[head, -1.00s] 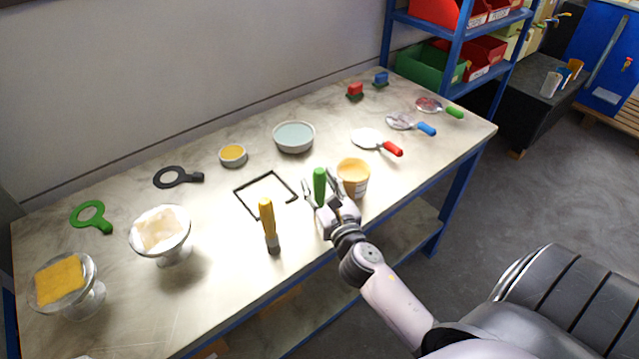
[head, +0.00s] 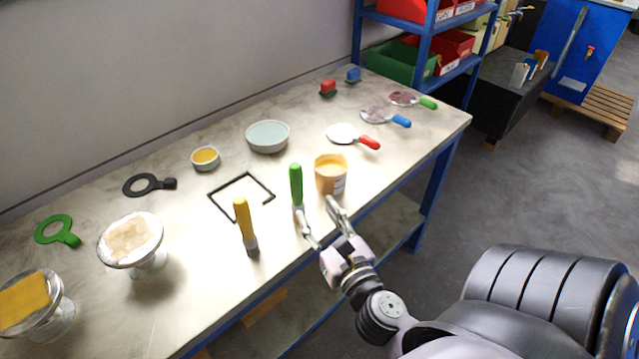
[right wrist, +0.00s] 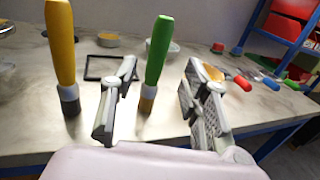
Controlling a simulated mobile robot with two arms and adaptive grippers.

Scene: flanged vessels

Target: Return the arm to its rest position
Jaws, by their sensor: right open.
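My right gripper (head: 322,222) is open and empty at the front edge of the workbench (head: 190,315). A green-handled brush (head: 296,186) stands upright just beyond its fingers, apart from them; in the right wrist view the brush (right wrist: 157,60) shows between the two fingers (right wrist: 158,98). A yellow-handled brush (head: 243,220) stands to its left and also shows in the right wrist view (right wrist: 61,50). An orange-filled tub (head: 331,177) stands just beyond the right finger. My left gripper is not in view.
A black square frame (head: 226,191), a pale blue bowl (head: 267,137) and a small yellow-filled bowl (head: 206,158) lie farther back. Glass stands (head: 148,262) are at left. A red-handled tool (head: 368,142) is at right. Open floor (head: 450,200) lies right of the bench.

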